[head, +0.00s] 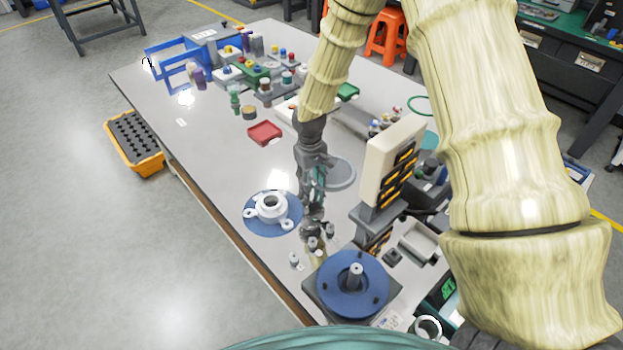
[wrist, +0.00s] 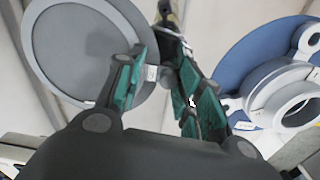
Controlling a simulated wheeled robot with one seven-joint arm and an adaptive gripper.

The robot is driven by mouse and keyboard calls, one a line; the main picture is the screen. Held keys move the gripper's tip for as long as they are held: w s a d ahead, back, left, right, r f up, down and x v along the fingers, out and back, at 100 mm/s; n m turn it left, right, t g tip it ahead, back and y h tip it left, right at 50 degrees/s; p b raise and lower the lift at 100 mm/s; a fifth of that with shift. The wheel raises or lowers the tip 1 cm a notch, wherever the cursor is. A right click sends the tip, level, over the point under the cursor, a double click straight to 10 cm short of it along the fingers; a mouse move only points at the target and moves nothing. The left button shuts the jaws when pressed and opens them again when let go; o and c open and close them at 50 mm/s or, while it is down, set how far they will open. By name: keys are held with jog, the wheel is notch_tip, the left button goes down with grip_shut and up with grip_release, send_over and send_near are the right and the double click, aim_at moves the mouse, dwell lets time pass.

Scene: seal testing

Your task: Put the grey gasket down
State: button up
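A flat grey disc with a paler rim (head: 341,173) lies on the table, just right of my gripper (head: 316,200) in the head view. It shows large at the upper left of the wrist view (wrist: 85,48), partly behind one finger. I cannot tell whether this disc is the grey gasket or a plate; no other grey gasket shows clearly. My gripper points down. In the wrist view its green-padded fingers (wrist: 167,68) stand apart, with a gap and nothing clearly held between them. Small dark-grey parts beyond the fingertips are too small to make out.
A white flange (head: 270,207) sits on a blue round plate (head: 258,227) left of my gripper. A blue turntable with a central post (head: 352,284) stands at the near end. A cream upright unit (head: 388,165) is close on the right. A red tray (head: 264,133) lies farther back.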

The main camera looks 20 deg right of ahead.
notch_tip(320, 180, up, 12)
jog(key=b, duration=0.1)
jog(key=shift+a, duration=0.2)
dwell(0.6)
jog(key=shift+r, duration=0.2)
